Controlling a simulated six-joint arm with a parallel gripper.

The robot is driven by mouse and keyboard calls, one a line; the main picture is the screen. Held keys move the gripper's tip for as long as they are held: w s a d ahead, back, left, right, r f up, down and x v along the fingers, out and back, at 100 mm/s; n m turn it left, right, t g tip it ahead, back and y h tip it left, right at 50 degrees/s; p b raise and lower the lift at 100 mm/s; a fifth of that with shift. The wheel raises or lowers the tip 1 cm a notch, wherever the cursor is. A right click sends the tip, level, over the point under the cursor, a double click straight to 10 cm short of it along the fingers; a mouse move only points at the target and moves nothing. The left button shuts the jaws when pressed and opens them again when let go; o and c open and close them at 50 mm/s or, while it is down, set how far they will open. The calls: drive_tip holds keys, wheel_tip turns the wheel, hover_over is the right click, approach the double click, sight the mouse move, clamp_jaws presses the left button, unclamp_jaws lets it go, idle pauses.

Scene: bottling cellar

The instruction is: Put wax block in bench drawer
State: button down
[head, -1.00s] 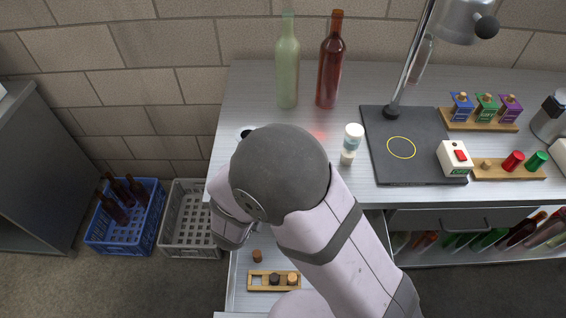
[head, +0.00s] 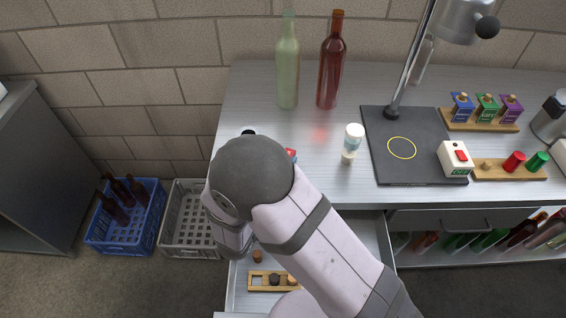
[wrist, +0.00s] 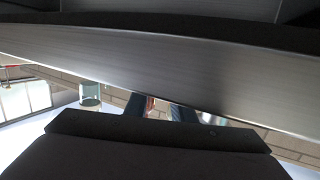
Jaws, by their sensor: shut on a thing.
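My gripper shows in the wrist view (wrist: 160,108) as two dark blue fingertips beyond the wide dark body of the hand. A small reddish bit, which I take for the wax block (wrist: 150,103), shows between them; the rest is hidden. In the head view my own arm hides the gripper and its load. The bench drawer (head: 372,236) stands open below the bench's front edge, and my arm crosses over it. Inside are a wooden rack (head: 262,283) with dark and tan stoppers and a loose brown cork (head: 257,256).
On the bench stand a green bottle (head: 288,75), a red-brown bottle (head: 330,70), a white vial (head: 353,140) and a dark lamp base (head: 415,165). A small red-and-blue thing (head: 291,155) is partly behind my arm. Blue (head: 125,237) and grey (head: 187,240) crates stand left.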

drive_tip(key=shift+f, duration=0.2)
drive_tip(key=c, duration=1.5)
unclamp_jaws()
drive_tip(key=shift+r, duration=0.15)
drive_tip(key=shift+s+a+r, duration=0.2)
drive_tip(key=shift+s+a, duration=0.05)
drive_tip(key=shift+s, duration=0.25)
drive_tip(key=p+v, duration=0.3)
drive_tip(key=v, duration=0.7)
drive_tip(key=shift+o, duration=0.5)
drive_tip(key=shift+s+a, duration=0.15)
drive_tip(key=shift+s, duration=0.25)
